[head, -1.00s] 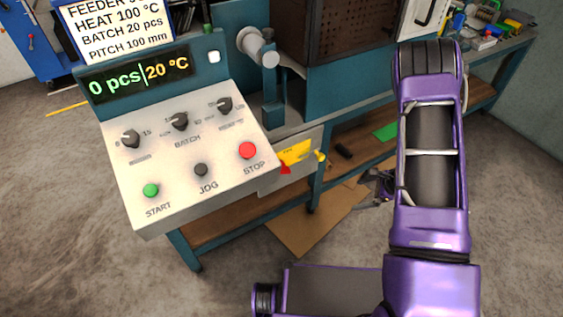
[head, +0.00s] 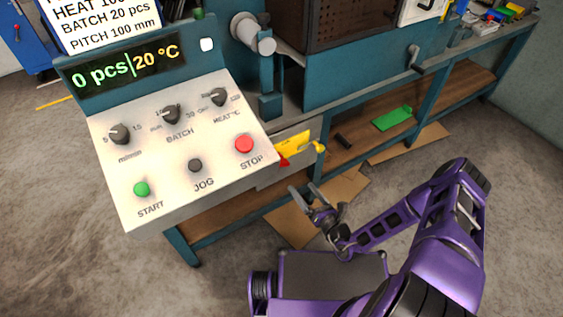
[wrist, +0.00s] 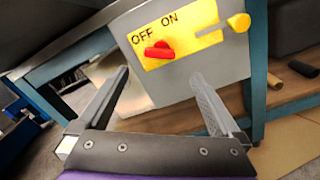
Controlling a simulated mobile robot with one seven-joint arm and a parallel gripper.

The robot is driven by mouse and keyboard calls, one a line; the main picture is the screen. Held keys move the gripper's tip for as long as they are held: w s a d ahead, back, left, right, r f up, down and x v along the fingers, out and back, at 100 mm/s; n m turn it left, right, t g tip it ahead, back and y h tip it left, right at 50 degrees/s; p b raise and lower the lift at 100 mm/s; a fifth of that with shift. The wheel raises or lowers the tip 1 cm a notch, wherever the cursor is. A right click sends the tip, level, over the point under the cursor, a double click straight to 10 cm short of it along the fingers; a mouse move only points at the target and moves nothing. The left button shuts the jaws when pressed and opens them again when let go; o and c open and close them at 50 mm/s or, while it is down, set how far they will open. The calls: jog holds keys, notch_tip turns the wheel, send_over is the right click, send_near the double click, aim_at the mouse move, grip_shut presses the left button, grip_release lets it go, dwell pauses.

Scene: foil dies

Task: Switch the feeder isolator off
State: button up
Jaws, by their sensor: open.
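The feeder isolator is a yellow plate (wrist: 180,30) marked OFF and ON on a light grey box. In the wrist view, a red piece (wrist: 158,51) sits on the plate below the lettering. A grey rod with a yellow knob (wrist: 238,22) sticks out at the right, on the ON side. In the head view, the yellow plate (head: 293,144) is low at the right of the control panel, with the red piece (head: 284,162) and yellow knob (head: 320,147). My gripper (head: 302,190) is open and empty, in front of and below the plate; its fingers (wrist: 160,76) touch nothing visible.
The sloped control panel (head: 222,184) with START, JOG and STOP buttons stands left of the isolator. A teal bench leg (wrist: 257,60) is right of the box. A wooden shelf (head: 360,148) holds a green piece (head: 393,118). Cardboard (head: 290,226) lies on the floor.

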aim_at(284, 165)
jog(key=b+x, duration=0.1)
jog(key=x, duration=1.3)
jog(key=c, duration=1.2)
